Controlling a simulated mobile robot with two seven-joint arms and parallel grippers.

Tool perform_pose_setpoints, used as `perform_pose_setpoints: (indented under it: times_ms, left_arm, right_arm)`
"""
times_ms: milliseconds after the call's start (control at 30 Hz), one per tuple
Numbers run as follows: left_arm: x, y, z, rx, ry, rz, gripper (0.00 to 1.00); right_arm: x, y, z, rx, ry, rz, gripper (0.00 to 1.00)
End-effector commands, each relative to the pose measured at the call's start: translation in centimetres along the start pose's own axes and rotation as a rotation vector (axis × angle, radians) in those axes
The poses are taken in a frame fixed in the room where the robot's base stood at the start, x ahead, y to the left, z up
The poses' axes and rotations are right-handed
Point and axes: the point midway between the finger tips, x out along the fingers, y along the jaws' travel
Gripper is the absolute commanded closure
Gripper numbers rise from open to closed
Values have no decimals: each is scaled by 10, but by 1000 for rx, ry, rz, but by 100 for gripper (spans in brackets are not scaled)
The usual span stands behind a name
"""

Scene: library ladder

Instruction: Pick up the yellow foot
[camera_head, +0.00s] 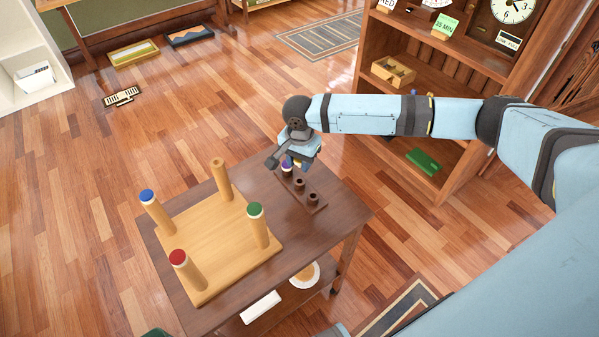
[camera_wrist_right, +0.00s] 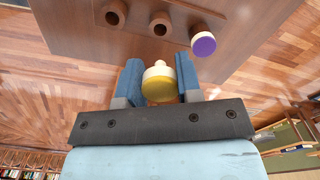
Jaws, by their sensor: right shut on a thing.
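In the right wrist view the yellow foot (camera_wrist_right: 159,88), with a pale neck and knob, sits between the two blue fingers of my right gripper (camera_wrist_right: 158,68), which is shut on it. In the head view my right gripper (camera_head: 301,156) is above the far edge of the dark table (camera_head: 330,232), by the end of the dark peg rack (camera_head: 311,207), and hides the yellow foot. A purple-topped foot (camera_head: 287,167) stands at the rack's far end; it also shows in the right wrist view (camera_wrist_right: 203,44). My left gripper is not in view.
An upturned wooden stool (camera_head: 214,245) lies on the table. Its legs carry blue (camera_head: 147,196), red (camera_head: 178,257) and green (camera_head: 255,210) feet; one leg (camera_head: 221,181) is bare. A bookcase (camera_head: 440,80) stands behind my right arm. The floor left of the table is open.

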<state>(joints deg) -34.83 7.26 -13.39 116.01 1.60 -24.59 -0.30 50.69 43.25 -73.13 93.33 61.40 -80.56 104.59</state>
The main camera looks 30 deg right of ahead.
Motion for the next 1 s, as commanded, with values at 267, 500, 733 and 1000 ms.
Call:
perform_pose_setpoints:
  times_ms: [267, 500, 733, 1000]
  left_arm:
    - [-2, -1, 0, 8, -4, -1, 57]
    - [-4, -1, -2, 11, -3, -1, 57]
    - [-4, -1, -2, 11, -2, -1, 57]
    - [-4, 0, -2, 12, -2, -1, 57]
  right_arm:
    - [-68, 0, 0, -2, 0, -2, 89]
    - [-104, 0, 0, -1, 0, -1, 89]
    - [-117, 0, 0, -1, 0, 0, 89]
    - [-118, 0, 0, -1, 0, 0, 89]
